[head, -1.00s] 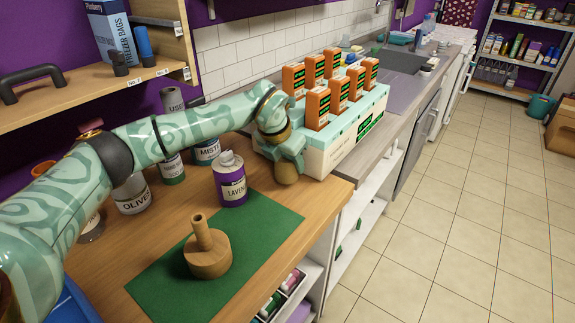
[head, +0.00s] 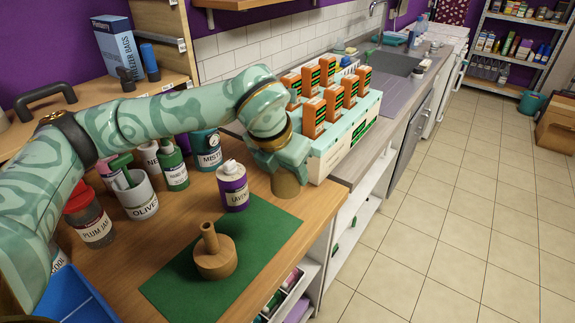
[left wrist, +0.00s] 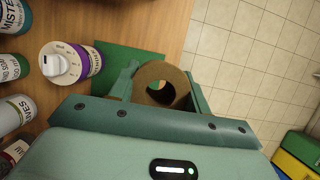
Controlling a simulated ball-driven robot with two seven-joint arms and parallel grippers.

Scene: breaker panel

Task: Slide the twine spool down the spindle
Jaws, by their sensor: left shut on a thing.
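The wooden spindle (head: 214,261) stands upright on a green mat (head: 178,289), a round base with a thin post on top and nothing on the post. My left gripper (head: 284,169) is shut on the twine spool (head: 287,185), a brown hollow cylinder, to the right of and behind the spindle. In the left wrist view, the spool (left wrist: 160,68) sits between the two fingers and I look into its open hole. The spindle does not show in that view. The spool is apart from the spindle. My right gripper is in neither view.
A purple-labelled lavender bottle (head: 233,190) stands at the mat's back edge, between spindle and spool. A box holding several orange cartons (head: 314,117) is just behind my gripper. Jars and bottles, including the olive jar (head: 139,200), stand at the left under my arm.

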